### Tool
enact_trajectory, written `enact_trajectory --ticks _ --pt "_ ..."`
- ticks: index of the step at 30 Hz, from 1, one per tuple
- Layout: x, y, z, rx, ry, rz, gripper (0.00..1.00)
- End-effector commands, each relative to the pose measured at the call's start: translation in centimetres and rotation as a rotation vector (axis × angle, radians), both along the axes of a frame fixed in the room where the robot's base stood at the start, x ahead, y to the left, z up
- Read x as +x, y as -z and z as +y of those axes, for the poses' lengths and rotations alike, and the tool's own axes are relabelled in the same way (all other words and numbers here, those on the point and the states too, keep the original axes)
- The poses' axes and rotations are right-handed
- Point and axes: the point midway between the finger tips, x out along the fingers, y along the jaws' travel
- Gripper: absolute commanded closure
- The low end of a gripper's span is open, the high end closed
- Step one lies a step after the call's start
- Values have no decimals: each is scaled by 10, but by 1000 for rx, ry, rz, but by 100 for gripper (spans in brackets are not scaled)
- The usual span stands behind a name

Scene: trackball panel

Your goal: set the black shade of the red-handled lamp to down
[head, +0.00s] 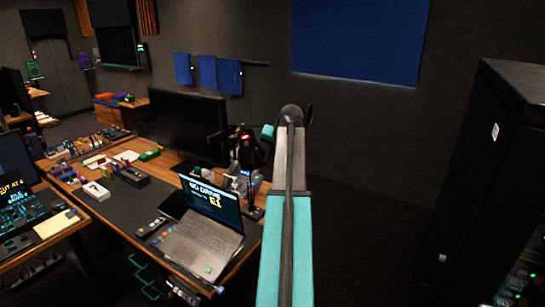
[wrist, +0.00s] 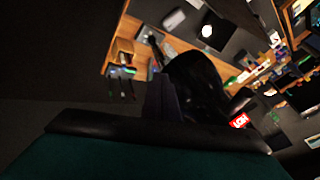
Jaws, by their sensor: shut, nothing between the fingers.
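A dark lamp-like shape (head: 248,152) with small red marks stands at the back right of the wooden desk, just left of my arm in the head view. Its handle and the tilt of its shade are too small and dark to tell. In the wrist view a large black rounded form (wrist: 203,88), perhaps the shade, fills the middle, with a red tag (wrist: 239,121) at its right. My gripper (wrist: 163,103) is a dark shape low in the wrist view, shut and empty. It seems close to the black form; contact cannot be told. In the head view my arm hides it.
A large dark monitor (head: 187,125) stands behind. A tall black cabinet (head: 485,185) is at the right. The floor between desk and cabinet looks clear.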

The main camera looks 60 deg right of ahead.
Motion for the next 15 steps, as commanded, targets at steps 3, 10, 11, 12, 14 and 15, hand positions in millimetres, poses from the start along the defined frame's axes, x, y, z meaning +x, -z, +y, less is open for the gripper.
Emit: enact_trajectory --ticks 3,10,11,12,14,15 --pt "0 0 0 0 0 0 100" --pt "4 6 1 0 1 1 100" --pt "5 7 1 0 1 1 100" --pt "7 8 1 0 2 0 100" --pt "9 9 2 0 2 0 100" --pt "9 9 2 -1 3 0 100"
